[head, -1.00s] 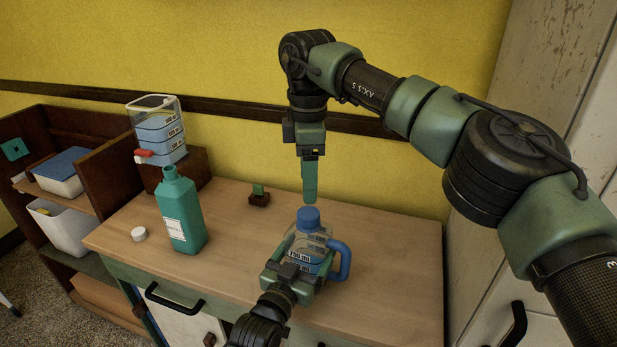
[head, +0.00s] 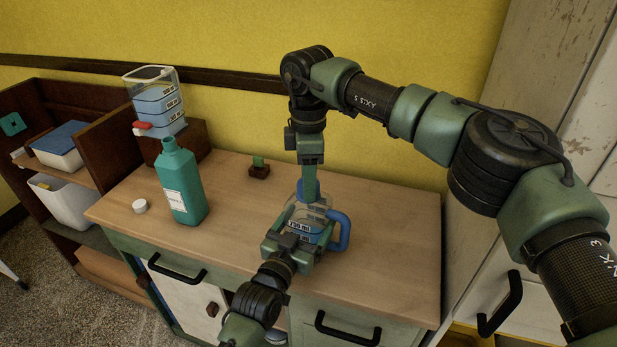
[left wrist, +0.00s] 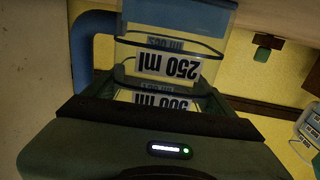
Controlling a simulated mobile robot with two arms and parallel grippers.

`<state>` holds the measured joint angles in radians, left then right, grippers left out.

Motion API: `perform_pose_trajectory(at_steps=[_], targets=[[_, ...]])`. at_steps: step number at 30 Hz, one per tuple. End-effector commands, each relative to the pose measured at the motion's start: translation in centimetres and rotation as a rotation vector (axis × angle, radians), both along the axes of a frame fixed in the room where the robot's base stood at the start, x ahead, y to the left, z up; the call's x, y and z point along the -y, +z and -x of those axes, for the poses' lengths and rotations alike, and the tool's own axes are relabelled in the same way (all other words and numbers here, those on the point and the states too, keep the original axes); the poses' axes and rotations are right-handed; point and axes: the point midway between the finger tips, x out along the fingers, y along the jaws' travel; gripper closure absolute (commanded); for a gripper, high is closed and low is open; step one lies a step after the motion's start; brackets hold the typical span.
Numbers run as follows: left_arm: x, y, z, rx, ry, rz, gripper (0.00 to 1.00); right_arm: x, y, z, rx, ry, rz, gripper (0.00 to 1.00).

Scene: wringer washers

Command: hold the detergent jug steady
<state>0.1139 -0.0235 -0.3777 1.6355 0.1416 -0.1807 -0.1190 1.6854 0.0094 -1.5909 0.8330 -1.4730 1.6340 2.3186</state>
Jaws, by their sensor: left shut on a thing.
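A teal bottle (head: 180,185) without a cap stands left on the counter (head: 240,215). A white cap (head: 140,206) lies beside it. A dispenser (head: 158,105) with a red tap stands on a brown block behind. The counter's right side is clear.

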Motion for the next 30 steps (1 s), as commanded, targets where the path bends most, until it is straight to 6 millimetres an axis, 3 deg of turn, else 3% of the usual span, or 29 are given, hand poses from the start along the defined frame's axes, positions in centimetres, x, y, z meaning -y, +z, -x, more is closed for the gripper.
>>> perform_pose_trajectory(at_steps=[1,4,11,30], targets=[[0.00,0.02,-0.01,0.001,0.000,-0.001,1.00,0.01,0.03,-0.01,0.000,0.000,0.000,0.72],[0.01,0.03,0.00,0.001,0.000,-0.001,1.00,0.02,0.04,-0.03,0.001,0.000,0.000,1.00],[0.02,0.03,0.01,0.001,0.000,-0.001,1.00,0.02,0.07,-0.06,0.002,0.127,0.000,1.00],[0.05,0.03,0.03,0.001,-0.001,-0.001,1.00,-0.04,0.20,-0.13,0.003,1.513,0.000,1.00]])
